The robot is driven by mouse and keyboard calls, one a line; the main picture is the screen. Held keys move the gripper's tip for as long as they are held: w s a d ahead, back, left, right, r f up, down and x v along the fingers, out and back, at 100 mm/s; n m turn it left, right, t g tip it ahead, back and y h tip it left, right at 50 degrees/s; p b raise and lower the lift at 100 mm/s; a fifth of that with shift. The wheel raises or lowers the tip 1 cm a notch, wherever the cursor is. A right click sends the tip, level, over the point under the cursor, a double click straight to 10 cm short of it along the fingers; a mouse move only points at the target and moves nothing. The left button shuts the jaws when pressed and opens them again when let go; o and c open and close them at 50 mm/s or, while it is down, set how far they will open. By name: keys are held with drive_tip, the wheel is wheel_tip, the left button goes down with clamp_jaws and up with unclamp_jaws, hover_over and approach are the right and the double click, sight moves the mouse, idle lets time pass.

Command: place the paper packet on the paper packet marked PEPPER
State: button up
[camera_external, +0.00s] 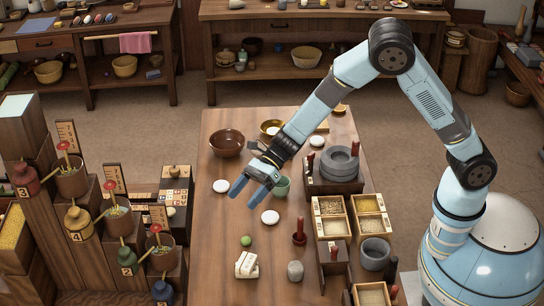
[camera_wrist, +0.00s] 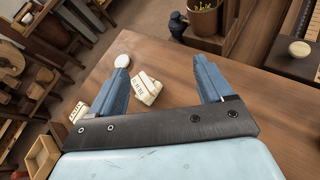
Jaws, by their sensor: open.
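Two cream paper packets (camera_external: 246,265) lie close together near the front of the long table. They touch or overlap; I cannot tell how one rests on the other. They also show in the wrist view (camera_wrist: 147,88), with small dark lettering that is too small to read, so I cannot tell which is marked PEPPER. My gripper (camera_external: 254,191) is open and empty above the table, behind the packets in the external view. In the wrist view the packets show between my gripper's fingers (camera_wrist: 168,75), nearer the left finger, beyond the tips.
A green ball (camera_external: 246,241), a grey stone (camera_external: 295,270) and a red-handled tool (camera_external: 299,238) stand near the packets. Grain boxes (camera_external: 331,229) and a quern (camera_external: 340,164) line the right side. Stepped stands with jars and pots (camera_external: 116,222) rise at the left.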

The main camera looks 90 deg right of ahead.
drive_tip(key=s+d+r+m+t+h, duration=0.1)
drive_tip(key=d+r+m+t+h, duration=0.15)
drive_tip(key=r+m, duration=0.4)
drive_tip(key=s+d+r+m+t+h, duration=0.1)
drive_tip(key=s+d+r+m+h, duration=0.15)
drive_tip(key=r+m, duration=0.4)
drive_tip(key=s+d+r+m+g+h, duration=0.1)
drive_tip(key=s+d+r+m+h, duration=0.35)
drive_tip(key=s+r+m, duration=0.55)
drive_tip(key=s+a+m+g, duration=0.3)
drive_tip(key=s+m, duration=0.6)
drive_tip(key=s, duration=0.7)
drive_tip(key=s+a+m+g, duration=0.3)
drive_tip(key=s+m, duration=0.7)
drive_tip(key=s, duration=0.6)
drive_tip(key=shift+s+r+m, duration=0.2)
drive_tip(key=shift+r+m, duration=0.05)
drive_tip(key=shift+m, duration=0.05)
